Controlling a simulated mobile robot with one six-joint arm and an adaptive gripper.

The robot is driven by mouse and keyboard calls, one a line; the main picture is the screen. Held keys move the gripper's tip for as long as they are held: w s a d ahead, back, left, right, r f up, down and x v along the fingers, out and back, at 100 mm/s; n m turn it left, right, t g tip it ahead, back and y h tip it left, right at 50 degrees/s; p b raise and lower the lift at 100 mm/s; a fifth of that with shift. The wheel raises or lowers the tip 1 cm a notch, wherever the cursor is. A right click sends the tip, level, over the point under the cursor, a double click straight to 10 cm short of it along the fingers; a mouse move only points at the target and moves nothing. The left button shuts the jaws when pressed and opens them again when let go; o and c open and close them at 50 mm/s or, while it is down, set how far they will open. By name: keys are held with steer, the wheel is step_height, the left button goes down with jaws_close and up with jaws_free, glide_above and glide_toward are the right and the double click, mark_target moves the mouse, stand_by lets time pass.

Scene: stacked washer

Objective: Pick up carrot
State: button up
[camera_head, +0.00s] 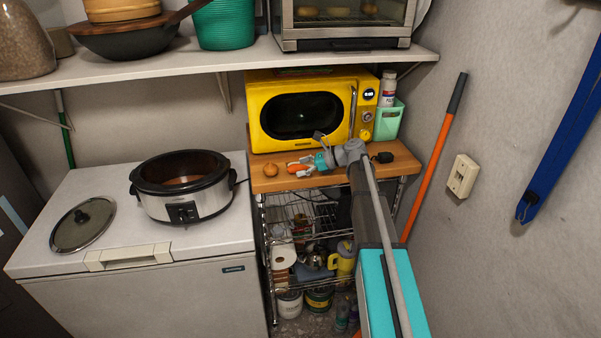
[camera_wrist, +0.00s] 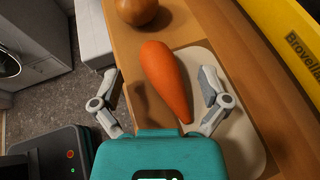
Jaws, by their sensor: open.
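The orange carrot (camera_wrist: 164,76) lies on the wooden shelf top in the wrist view, partly over a pale board (camera_wrist: 238,122). Its narrow end points toward my gripper. My gripper (camera_wrist: 161,88) is open, with one finger on each side of the carrot and gaps showing between fingers and carrot. In the head view the carrot (camera_head: 297,166) shows as a small orange shape left of my gripper (camera_head: 312,163), in front of the yellow microwave. The gripper partly covers it there.
A round brown onion (camera_wrist: 137,10) sits just beyond the carrot's thick end. The yellow microwave (camera_head: 258,128) stands close behind. A slow cooker (camera_head: 186,208) is on the white chest at left. The wooden shelf's front edge (camera_head: 275,187) is close to the carrot.

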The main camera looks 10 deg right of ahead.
steer(key=shift+x, duration=0.9)
jaws_close()
